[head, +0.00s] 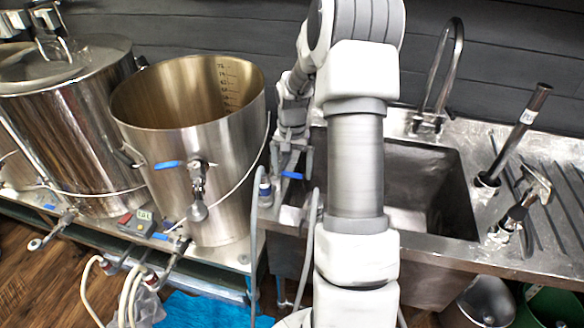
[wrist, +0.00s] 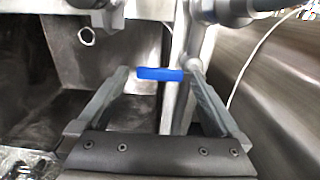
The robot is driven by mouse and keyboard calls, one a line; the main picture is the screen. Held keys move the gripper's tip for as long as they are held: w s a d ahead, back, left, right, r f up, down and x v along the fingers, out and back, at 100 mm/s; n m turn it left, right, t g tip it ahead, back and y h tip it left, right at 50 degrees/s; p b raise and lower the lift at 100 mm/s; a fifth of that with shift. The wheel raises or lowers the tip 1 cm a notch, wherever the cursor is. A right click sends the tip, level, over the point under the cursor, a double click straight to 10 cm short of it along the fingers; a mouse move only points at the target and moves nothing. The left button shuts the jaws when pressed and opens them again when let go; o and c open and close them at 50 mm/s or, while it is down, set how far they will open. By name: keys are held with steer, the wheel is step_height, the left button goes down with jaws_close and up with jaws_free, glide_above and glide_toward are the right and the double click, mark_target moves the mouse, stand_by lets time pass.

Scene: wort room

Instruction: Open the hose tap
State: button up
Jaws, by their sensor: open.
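The hose tap has a blue lever handle (wrist: 160,74), which lies crosswise in the wrist view. In the head view the lever (head: 292,175) shows small beside the sink's left edge, just left of my arm. My gripper (wrist: 159,70) is open, with a fingertip near each end of the lever. Nothing is clamped; I cannot tell whether the right fingertip touches the lever. The tap's body is mostly hidden.
A steel sink basin (head: 425,185) is right of the tap. An open steel kettle (head: 190,95) with its own blue-handled valve stands left, beside a lidded kettle (head: 70,120). A grey hose (head: 254,225) hangs near the tap. A curved faucet (head: 440,75) stands behind the sink.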

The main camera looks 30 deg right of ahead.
jaws_close()
stand_by(0.3)
steer(key=shift+w+d, duration=0.1)
steer(key=w+n, duration=0.1)
steer(key=n, duration=0.2)
steer(key=w+d+n+p, duration=0.1)
steer(key=n, duration=0.2)
steer(key=w+n+p, duration=0.1)
steer(key=n, duration=0.2)
steer(key=shift+w+d+r, duration=0.1)
steer(key=shift+w+d, duration=0.2)
steer(key=w+n, duration=0.1)
steer(key=n, duration=0.1)
steer(key=w+n, duration=0.1)
steer(key=n, duration=0.1)
steer(key=shift+a+n+p, duration=0.2)
steer(key=shift+n+p, duration=0.2)
steer(key=shift+w+a+n+p, duration=0.15)
steer(key=shift+w+a+n, duration=0.2)
steer(key=shift+n, duration=0.7)
steer(key=shift+w+a+n+p, duration=0.15)
steer(key=shift+w+n, duration=0.25)
steer(key=shift+n, duration=0.65)
jaws_free()
